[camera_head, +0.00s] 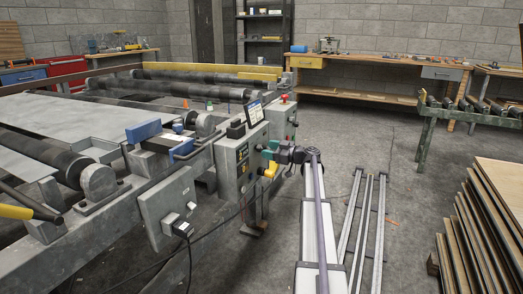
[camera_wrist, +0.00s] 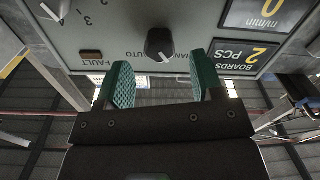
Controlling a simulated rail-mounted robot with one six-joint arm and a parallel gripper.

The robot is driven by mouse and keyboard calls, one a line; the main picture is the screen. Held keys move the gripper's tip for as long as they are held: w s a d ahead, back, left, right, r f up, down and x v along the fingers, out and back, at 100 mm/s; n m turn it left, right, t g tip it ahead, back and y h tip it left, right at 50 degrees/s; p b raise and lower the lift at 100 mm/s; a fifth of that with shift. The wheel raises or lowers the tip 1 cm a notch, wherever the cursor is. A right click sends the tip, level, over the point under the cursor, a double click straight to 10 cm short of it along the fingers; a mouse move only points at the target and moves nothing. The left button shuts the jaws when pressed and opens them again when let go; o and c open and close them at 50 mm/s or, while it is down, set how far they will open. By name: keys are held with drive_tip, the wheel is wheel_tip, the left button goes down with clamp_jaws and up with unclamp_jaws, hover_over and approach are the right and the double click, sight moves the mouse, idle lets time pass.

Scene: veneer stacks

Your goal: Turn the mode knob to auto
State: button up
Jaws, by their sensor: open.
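The mode knob (camera_wrist: 159,44) is a dark round knob on the grey panel in the wrist view, which shows the panel upside down. Its pale mark points to the lower right of the picture, toward partly hidden lettering. The AUTO label (camera_wrist: 132,52) is left of the knob. My gripper (camera_wrist: 162,80) is open, with green padded fingers apart and nothing between them. The knob lies just beyond the fingertips, roughly centred between them, with no visible contact. In the head view my gripper (camera_head: 270,160) is at the front of the grey control box (camera_head: 233,165); the knob cannot be made out there.
Another knob (camera_wrist: 55,10) with numbers sits at the panel's upper left. A FAULT lamp (camera_wrist: 91,55) and two displays (camera_wrist: 252,50) flank the mode knob. Stacked boards (camera_head: 480,230) stand at the right.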

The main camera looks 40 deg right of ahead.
sight(261, 148)
drive_tip(key=x, duration=0.4)
drive_tip(key=c, duration=0.9)
